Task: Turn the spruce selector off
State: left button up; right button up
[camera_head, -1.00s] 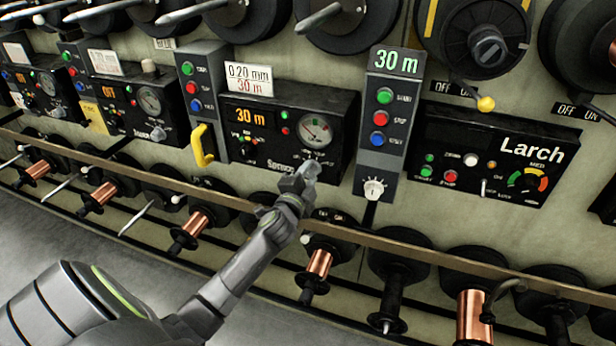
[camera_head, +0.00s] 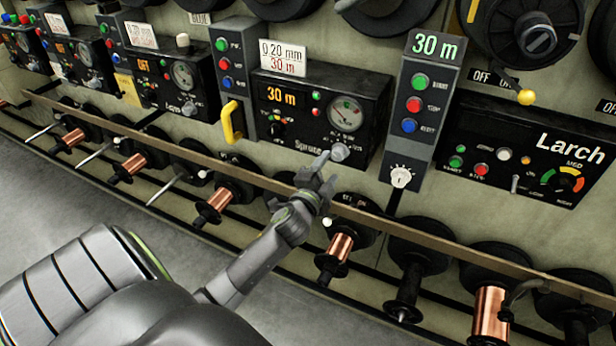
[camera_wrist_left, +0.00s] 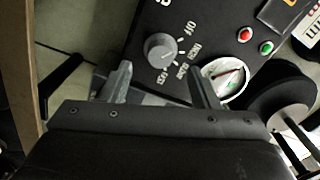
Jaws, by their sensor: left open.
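The Spruce panel (camera_head: 372,141) is a black box with an orange "30 m" display and a round gauge. Its grey round selector knob (camera_head: 340,152) sits below the gauge at the lower right. In the left wrist view the knob (camera_wrist_left: 160,48) has white lettering around it, including "OFF"; I cannot tell its setting. My left gripper (camera_head: 322,172) is open and empty just below the knob. In the wrist view the fingers (camera_wrist_left: 158,82) point at the knob, one toward each side, with the knob beyond their tips. My right gripper is not in view.
A wooden rail (camera_head: 262,178) runs below the panels, with copper spools (camera_head: 338,247) under it. A yellow handle (camera_head: 231,122) sticks out left of the panel. A button column (camera_head: 418,122) and the Larch panel (camera_head: 510,140) stand to the right.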

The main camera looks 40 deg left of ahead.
pick_arm(q)
jog(key=v, duration=1.2)
jog(key=shift+s, duration=0.2)
jog(key=s+a+f+n+g+h+p, duration=0.1)
jog(key=s+f+n+g+p, duration=0.2)
jog(key=f, duration=1.1)
jog(key=s+f+n+g+h+p, duration=0.15)
jog(key=s+f+g, duration=0.3)
jog(key=f, duration=1.05)
jog(key=s+d+f+n+g, duration=0.1)
jog(key=s+f+n+g, duration=0.1)
jog(key=s+f, duration=0.3)
jog(key=s+d+f+n+g+p, duration=0.1)
jog(key=s+f, duration=0.5)
jog(key=s, duration=0.8)
jog(key=s+d+f+n+g+p, duration=0.1)
jog(key=s+f+n+g, duration=0.3)
jog(key=s, duration=0.5)
jog(key=shift+s+d+f+g+h, duration=0.45)
jog(key=shift+d+f+g, duration=0.25)
jog(key=shift+f+g, duration=0.2)
